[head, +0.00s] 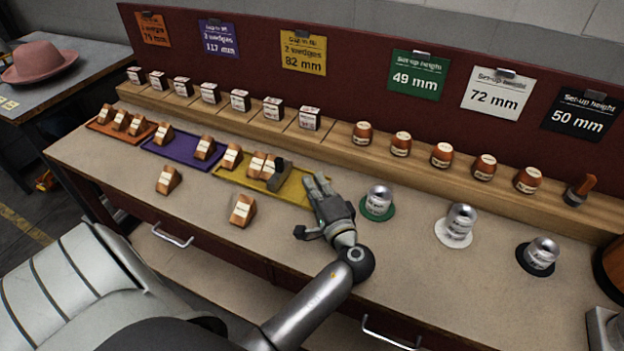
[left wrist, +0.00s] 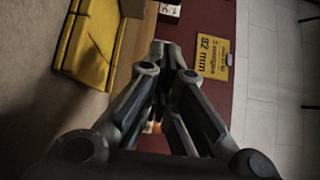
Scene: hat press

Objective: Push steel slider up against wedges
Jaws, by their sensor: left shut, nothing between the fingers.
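The steel slider (head: 279,174) is a dark grey block with a raised black part, standing in the yellow tray (head: 302,195). Two wooden wedges with white labels (head: 262,166) stand close together just left of it. Whether slider and wedges touch is too small to tell. Another wedge (head: 231,156) stands at the tray's left end. My left gripper (head: 319,181) is shut and empty at the tray's right end, right of the slider and apart from it. The left wrist view shows its closed fingers (left wrist: 170,52) beside the yellow tray (left wrist: 92,45); the slider is not visible there.
Loose wedges stand in front of the trays (head: 169,180) (head: 242,211). Purple (head: 183,154) and orange trays lie left. A steel dome on a green disc (head: 378,203) stands just right of my gripper. A wooden ledge (head: 335,135) with blocks runs behind.

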